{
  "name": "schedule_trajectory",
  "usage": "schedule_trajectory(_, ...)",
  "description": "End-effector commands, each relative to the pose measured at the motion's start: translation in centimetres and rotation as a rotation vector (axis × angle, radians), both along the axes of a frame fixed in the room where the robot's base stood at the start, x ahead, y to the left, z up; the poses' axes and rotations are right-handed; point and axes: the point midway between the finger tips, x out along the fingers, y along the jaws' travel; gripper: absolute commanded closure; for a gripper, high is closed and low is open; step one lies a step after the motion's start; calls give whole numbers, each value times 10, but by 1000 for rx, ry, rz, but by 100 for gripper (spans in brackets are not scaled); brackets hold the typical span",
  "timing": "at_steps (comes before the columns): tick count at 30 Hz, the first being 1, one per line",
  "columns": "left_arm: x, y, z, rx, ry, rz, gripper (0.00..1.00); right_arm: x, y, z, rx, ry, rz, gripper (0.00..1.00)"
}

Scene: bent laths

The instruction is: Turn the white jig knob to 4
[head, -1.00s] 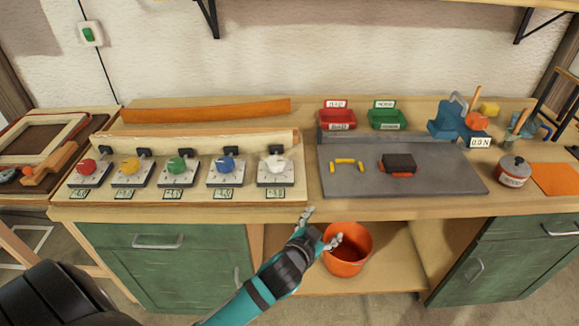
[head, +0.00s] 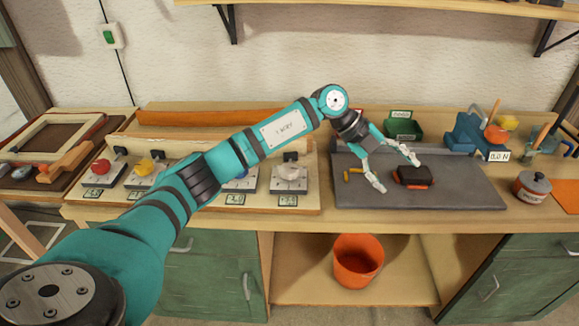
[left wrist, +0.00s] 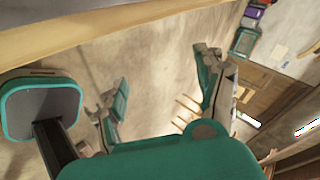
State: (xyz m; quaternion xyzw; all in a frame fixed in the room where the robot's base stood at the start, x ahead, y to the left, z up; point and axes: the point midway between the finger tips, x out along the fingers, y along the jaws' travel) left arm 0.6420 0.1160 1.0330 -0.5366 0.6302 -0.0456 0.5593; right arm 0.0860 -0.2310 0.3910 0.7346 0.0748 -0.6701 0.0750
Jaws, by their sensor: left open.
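The white knob (head: 290,172) sits on the rightmost jig plate (head: 289,187) of the row on the bench. A small label (head: 288,201) is below it; its figures are too small to read surely, as is the knob's pointer. My left gripper (head: 398,174) is open and empty, to the right of the white knob and apart from it, above the grey mat near the dark block. The left wrist view shows gripper parts at an odd angle and no knob. My right gripper is not in view.
My left arm crosses over the jig row, hiding the green knob and part of the blue one. Red (head: 101,166) and yellow (head: 145,166) knobs show at left. A dark block (head: 413,175) lies on the grey mat (head: 460,190). An orange bucket (head: 357,262) stands below.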

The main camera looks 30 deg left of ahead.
Motion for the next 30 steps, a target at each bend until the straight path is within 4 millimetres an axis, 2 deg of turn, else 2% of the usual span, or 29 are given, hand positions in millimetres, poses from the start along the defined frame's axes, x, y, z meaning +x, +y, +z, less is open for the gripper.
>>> schedule_trajectory(1, 9, 43, 9, 145, 48, 49, 28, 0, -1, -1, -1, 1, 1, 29)
schedule_trajectory(2, 10, 68, 11, 228, 88, 83, 28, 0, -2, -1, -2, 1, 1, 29)
schedule_trajectory(3, 10, 101, 18, 327, 142, 137, 28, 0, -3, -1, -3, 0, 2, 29)
schedule_trajectory(6, 2, 173, 42, 527, 267, 285, 28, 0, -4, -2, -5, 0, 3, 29)
schedule_trajectory(9, -12, 224, 65, 655, 366, 414, 28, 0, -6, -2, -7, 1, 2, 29)
schedule_trajectory(10, -16, 234, 71, 678, 389, 443, 28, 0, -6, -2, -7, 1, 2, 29)
schedule_trajectory(13, -25, 255, 82, 729, 438, 506, 28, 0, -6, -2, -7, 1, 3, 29)
schedule_trajectory(17, -29, 261, 77, 746, 458, 524, 28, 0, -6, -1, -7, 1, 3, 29)
schedule_trajectory(23, -29, 260, 43, 744, 457, 519, 28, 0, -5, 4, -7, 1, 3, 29)
schedule_trajectory(30, -29, 260, -10, 744, 456, 519, 28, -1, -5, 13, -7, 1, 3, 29)
